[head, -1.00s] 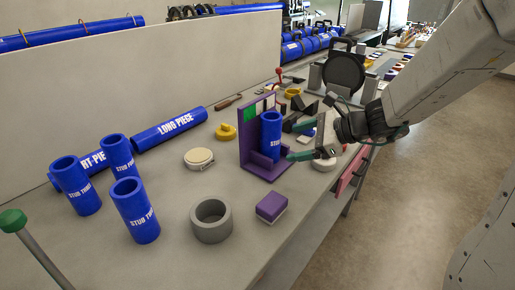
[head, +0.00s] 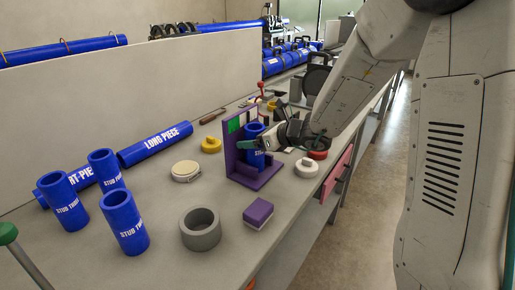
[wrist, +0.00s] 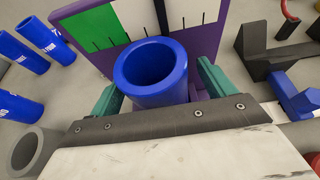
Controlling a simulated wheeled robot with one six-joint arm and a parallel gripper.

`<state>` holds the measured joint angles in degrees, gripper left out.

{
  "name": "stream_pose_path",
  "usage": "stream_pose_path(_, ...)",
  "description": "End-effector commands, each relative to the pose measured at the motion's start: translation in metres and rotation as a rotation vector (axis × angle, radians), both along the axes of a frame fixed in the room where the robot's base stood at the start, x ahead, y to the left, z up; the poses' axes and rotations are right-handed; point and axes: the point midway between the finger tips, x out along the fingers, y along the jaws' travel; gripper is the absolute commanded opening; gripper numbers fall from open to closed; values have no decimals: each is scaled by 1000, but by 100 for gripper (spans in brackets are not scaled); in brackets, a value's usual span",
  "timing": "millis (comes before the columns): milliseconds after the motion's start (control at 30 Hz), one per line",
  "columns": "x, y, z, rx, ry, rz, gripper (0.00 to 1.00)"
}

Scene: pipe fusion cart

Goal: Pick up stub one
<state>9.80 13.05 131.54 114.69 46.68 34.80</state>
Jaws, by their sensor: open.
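A short blue pipe stub (head: 251,132) stands upright in the purple holder (head: 237,168); its label is mostly covered, so I cannot read its number. In the wrist view its open ring top (wrist: 152,68) faces the camera. My gripper (head: 256,147) is at the stub, with its green fingers open. In the wrist view one finger of my gripper (wrist: 158,90) is on each side of the stub, and gaps seem to remain. Other upright blue stubs (head: 126,224) stand at the left, with labels only partly legible.
A grey ring (head: 200,230), a purple block (head: 258,213) and a white round puck (head: 306,167) lie near the holder. Long blue pipe (head: 154,143) lies behind. In the wrist view dark angled blocks (wrist: 262,50) stand right of the holder.

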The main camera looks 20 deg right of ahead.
Motion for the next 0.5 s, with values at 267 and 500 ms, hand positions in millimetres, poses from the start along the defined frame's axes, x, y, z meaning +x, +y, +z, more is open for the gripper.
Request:
stream_pose_path(267,1,2,0,0,0,1,65)
stream_pose_path(500,1,1,0,-1,-2,2,23)
